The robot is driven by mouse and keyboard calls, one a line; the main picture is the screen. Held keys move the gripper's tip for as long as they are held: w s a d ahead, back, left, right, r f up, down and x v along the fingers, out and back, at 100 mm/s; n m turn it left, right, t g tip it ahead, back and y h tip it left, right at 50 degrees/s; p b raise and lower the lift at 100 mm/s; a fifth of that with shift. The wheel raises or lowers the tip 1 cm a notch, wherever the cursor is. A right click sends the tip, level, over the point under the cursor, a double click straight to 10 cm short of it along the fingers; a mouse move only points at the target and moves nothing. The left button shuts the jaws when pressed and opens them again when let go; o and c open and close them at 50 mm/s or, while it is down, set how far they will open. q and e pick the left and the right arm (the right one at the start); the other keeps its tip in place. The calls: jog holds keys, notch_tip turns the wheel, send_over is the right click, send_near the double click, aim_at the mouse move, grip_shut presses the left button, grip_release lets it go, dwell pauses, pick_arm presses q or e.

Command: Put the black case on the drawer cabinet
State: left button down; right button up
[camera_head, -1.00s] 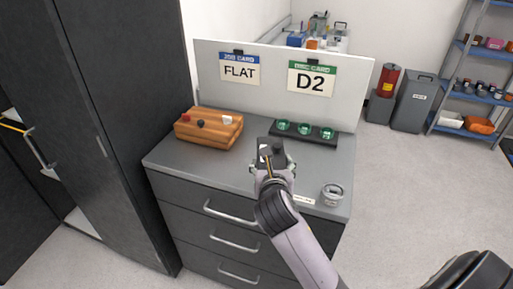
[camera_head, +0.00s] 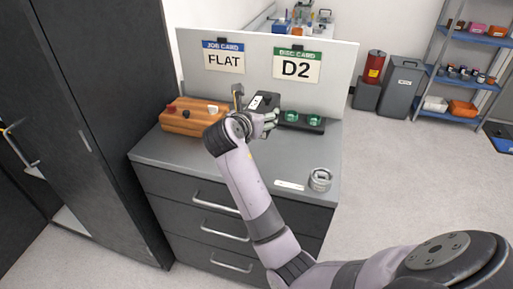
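The drawer cabinet (camera_head: 160,152) is dark with a grey top and silver drawer handles. The black case (camera_head: 264,101), with a white label, is at the back of the cabinet top, in front of the upright board. My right gripper (camera_head: 262,120) reaches over the cabinet from the lower right and appears closed around the case; its fingers are partly hidden. I cannot tell whether the case touches the top. My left gripper is not in view.
A metal ring (camera_head: 320,180) and a white label (camera_head: 290,185) are near the front right. The board (camera_head: 338,80) closes off the back.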

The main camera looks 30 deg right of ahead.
notch_tip(320, 180, down, 13)
jog(key=shift+r, duration=0.15)
jog(key=o, duration=2)
jog(key=shift+o, duration=0.2)
jog(key=shift+a, duration=0.1)
jog(key=shift+s+a+r+p, duration=0.3)
jog(key=shift+a+r+p, duration=0.05)
jog(key=shift+p, duration=0.05)
jog(key=p+v, duration=0.7)
jog(key=v, duration=0.2)
jog(key=shift+s+a+p, duration=0.1)
jog(key=shift+p, duration=0.2)
jog(key=shift+p+v, duration=0.4)
jog(key=shift+v, duration=0.4)
jog(key=shift+f, duration=0.15)
